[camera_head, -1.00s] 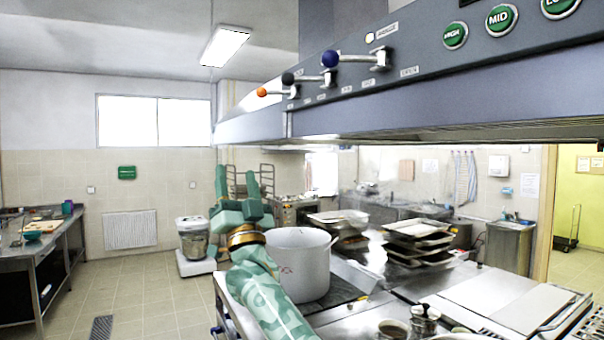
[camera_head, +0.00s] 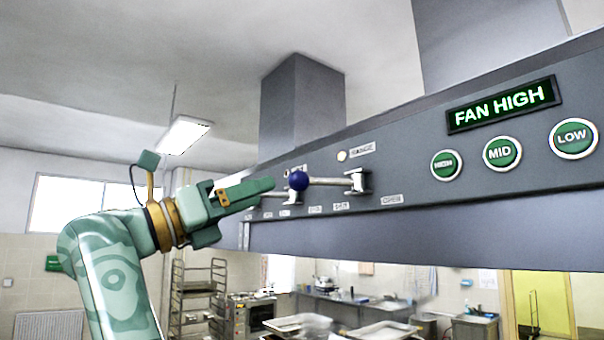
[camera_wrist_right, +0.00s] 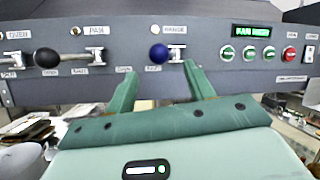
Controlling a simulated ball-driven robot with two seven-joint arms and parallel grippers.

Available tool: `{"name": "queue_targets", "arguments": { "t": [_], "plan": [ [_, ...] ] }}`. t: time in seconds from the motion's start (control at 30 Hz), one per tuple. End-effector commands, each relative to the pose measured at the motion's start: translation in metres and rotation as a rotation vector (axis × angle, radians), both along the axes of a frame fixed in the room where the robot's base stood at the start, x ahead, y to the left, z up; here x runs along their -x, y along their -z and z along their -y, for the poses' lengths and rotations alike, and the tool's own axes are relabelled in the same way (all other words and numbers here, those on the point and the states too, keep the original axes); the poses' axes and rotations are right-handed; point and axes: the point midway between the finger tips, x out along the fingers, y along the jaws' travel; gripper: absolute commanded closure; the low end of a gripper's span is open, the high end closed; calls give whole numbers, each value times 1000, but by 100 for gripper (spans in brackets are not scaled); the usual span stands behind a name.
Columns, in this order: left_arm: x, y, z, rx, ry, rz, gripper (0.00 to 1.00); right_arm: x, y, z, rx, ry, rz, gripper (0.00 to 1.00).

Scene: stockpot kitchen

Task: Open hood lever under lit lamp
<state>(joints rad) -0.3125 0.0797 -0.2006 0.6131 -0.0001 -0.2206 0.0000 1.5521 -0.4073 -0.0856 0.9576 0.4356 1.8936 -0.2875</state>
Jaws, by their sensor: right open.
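The hood lever with the blue ball knob (camera_head: 298,181) sits under a small lamp (camera_head: 342,156) that looks lit, beside a label reading RANGE. The lever's bar runs right from the ball to a metal bracket. My right gripper (camera_head: 262,190) is open and empty, just left of the blue ball in the head view. In the right wrist view the blue ball (camera_wrist_right: 159,53) shows beyond and between the two spread fingers (camera_wrist_right: 161,72), apart from them. My left gripper is not in view.
The hood front (camera_head: 420,195) carries a FAN HIGH display (camera_head: 502,104) and green HIGH, MID and LOW buttons (camera_head: 502,153). A red button (camera_wrist_right: 290,54) shows in the right wrist view. A tray rack (camera_head: 197,295) and counters stand below and behind.

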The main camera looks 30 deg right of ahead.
Motion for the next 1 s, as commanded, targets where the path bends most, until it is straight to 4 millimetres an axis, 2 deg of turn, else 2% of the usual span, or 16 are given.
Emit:
{"name": "queue_targets", "arguments": {
  "t": [0.03,0.2,0.4,0.57,0.83,1.0],
  "plan": [
    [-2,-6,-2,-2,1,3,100,1,-8,14,-2,3,2,47],
    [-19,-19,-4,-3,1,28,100,3,-25,53,1,5,4,47],
    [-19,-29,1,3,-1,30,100,4,-37,83,3,3,2,47],
    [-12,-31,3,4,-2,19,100,4,-40,93,4,2,2,47],
    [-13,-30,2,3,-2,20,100,4,-39,94,3,0,1,47],
    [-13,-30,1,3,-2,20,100,4,-39,94,3,1,1,94]
  ]
}}
